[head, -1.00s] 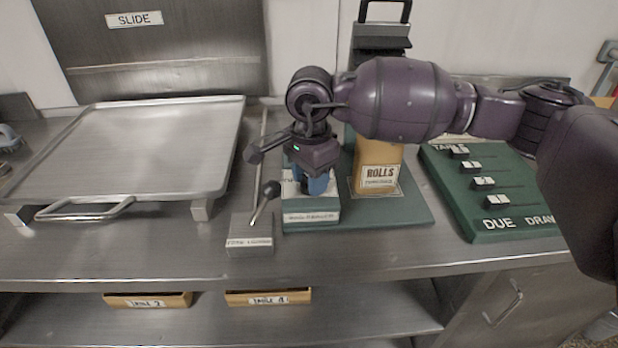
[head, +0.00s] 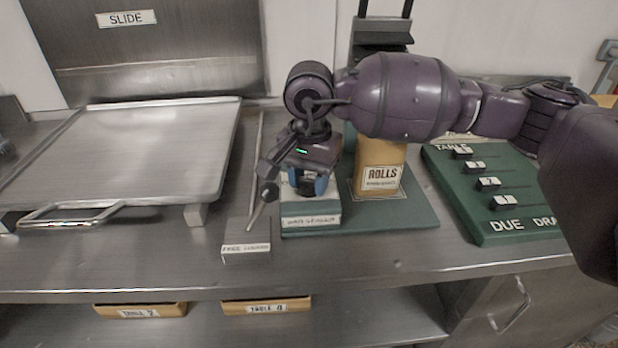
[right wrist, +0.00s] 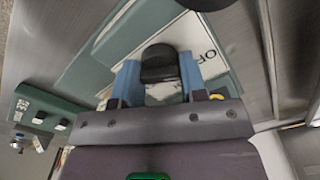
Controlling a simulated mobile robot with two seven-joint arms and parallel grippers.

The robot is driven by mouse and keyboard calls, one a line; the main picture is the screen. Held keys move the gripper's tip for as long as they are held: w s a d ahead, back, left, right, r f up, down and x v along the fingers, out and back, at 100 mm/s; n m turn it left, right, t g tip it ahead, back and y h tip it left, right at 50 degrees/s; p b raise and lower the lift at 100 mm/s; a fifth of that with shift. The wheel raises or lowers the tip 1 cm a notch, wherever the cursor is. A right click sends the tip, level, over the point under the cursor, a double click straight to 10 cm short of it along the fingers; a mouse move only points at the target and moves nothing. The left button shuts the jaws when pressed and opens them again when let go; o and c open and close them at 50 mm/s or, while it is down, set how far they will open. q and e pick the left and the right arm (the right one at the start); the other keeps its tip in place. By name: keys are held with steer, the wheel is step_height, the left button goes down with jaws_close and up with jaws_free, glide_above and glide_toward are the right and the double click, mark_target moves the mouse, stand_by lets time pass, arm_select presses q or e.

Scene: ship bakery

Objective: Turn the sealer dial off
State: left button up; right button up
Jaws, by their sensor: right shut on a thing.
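The sealer (head: 312,220) is a low green box with a white top and a front label, standing left of the rolls bag. My right gripper (head: 307,186) points down over its top, with blue fingers. In the right wrist view, the right gripper (right wrist: 160,76) is shut on the black sealer dial (right wrist: 158,60), one finger on each side of it. Beside the dial, the white plate (right wrist: 203,45) shows the letters "OF", partly cut off. In the head view the gripper hides most of the dial. My left gripper is not in view.
A grey box with a black-knobbed lever (head: 268,192) stands close to the left of the gripper. A brown rolls bag (head: 381,168) stands right of it on the green base. A metal tray (head: 130,150) lies left; a green slider board (head: 475,220) lies right.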

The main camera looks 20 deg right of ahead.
mark_target(310, 179)
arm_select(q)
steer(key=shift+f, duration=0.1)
arm_select(e)
steer(key=shift+r, duration=0.1)
steer(key=o, duration=0.8)
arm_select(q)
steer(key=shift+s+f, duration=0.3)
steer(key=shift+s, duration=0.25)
arm_select(e)
steer(key=shift+o, duration=0.6)
step_height(310, 179, up, 10)
steer(key=shift+f+p, duration=0.1)
steer(key=shift+p, duration=0.5)
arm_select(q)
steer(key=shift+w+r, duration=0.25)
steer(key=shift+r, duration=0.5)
arm_select(e)
steer(key=shift+r, duration=0.45)
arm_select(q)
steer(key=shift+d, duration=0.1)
arm_select(e)
steer(key=shift+s, duration=0.1)
